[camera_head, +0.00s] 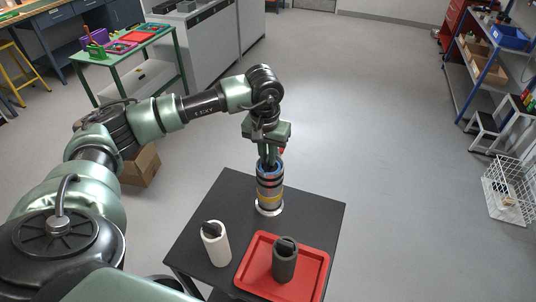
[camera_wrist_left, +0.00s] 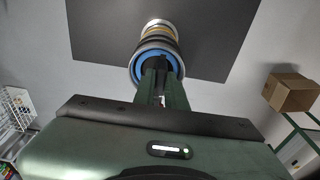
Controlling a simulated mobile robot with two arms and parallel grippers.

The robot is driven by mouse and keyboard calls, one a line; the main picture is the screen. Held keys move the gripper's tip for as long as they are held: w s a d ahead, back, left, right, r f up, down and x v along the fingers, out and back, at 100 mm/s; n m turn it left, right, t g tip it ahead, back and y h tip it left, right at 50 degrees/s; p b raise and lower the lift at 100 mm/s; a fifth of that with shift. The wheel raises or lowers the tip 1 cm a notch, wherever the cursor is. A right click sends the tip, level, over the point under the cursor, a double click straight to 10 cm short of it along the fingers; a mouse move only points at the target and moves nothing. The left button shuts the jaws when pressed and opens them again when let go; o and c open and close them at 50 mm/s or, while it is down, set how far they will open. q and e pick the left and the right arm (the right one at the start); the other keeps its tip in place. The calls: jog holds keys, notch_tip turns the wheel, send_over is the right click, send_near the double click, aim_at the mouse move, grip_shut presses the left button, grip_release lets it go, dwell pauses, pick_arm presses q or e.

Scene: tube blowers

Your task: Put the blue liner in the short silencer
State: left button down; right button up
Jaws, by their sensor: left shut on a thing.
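A banded silencer (camera_head: 268,193) stands upright on the black table, with dark, grey and yellow bands and a pale round base. The blue liner (camera_head: 262,161) shows as a blue ring at its top. In the left wrist view the blue liner (camera_wrist_left: 141,71) sits within the dark rim of the silencer (camera_wrist_left: 157,40), and most of it is hidden. My left gripper (camera_head: 269,156) points down at the silencer's mouth. Its fingers (camera_wrist_left: 162,68) are shut on a dark part inside the blue ring, likely the liner's handle. My right gripper is not in view.
A white cylinder (camera_head: 216,245) with a black handle stands at the front left of the black table (camera_head: 228,193). A dark grey cylinder (camera_head: 285,264) stands on a red tray (camera_head: 254,278) at the front right. A cardboard box (camera_head: 141,167) is on the floor behind my arm.

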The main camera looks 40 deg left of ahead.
pick_arm(q)
jog(key=shift+f, duration=0.15)
jog(key=c, duration=1.5)
grip_release()
jog(key=shift+o, duration=0.2)
jog(key=shift+r, duration=0.45)
notch_tip(320, 180, up, 12)
jog(key=s+b, duration=0.1)
jog(key=b, duration=0.2)
jog(key=shift+s+d+f+b, duration=0.2)
jog(key=shift+s+f+b, duration=0.05)
jog(key=shift+b, duration=0.05)
